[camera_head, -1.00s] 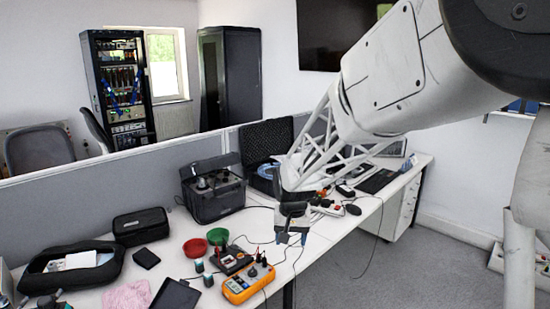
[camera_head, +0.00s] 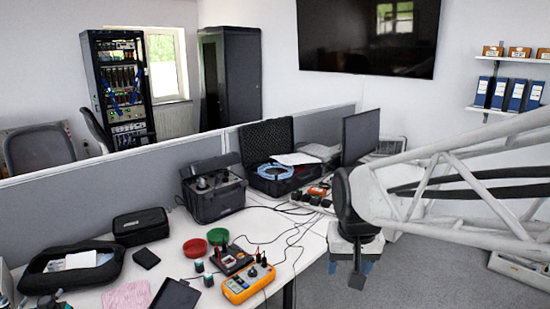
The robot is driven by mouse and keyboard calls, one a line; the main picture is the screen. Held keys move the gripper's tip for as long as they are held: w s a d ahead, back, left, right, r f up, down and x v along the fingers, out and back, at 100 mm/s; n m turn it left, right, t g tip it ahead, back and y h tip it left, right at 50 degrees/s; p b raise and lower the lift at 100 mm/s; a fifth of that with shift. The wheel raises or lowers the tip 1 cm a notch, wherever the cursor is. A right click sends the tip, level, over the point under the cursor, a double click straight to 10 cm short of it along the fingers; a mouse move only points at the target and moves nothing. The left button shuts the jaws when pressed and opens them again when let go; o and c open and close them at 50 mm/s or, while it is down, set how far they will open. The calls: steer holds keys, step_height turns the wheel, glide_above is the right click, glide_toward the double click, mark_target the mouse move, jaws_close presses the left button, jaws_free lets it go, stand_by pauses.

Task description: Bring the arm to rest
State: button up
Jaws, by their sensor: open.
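My gripper (camera_head: 357,268) hangs at the end of my white lattice arm, which comes in from the right edge. It points downward in front of the desk's right part, over the grey floor in the picture. Its jaws are small and dark here; they are open and I see nothing between them. The white desk (camera_head: 262,228) runs from the lower left toward the middle, and its right end is partly hidden behind my arm.
A monitor (camera_head: 360,135) stands behind my wrist.

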steer(key=s+d, duration=0.3)
steer(key=s, duration=1.1)
steer(key=shift+d+f+t, duration=0.15)
steer(key=shift+d+t, duration=0.15)
steer(key=shift+d, duration=0.05)
steer(key=shift+c, duration=0.4)
stand_by(0.8)
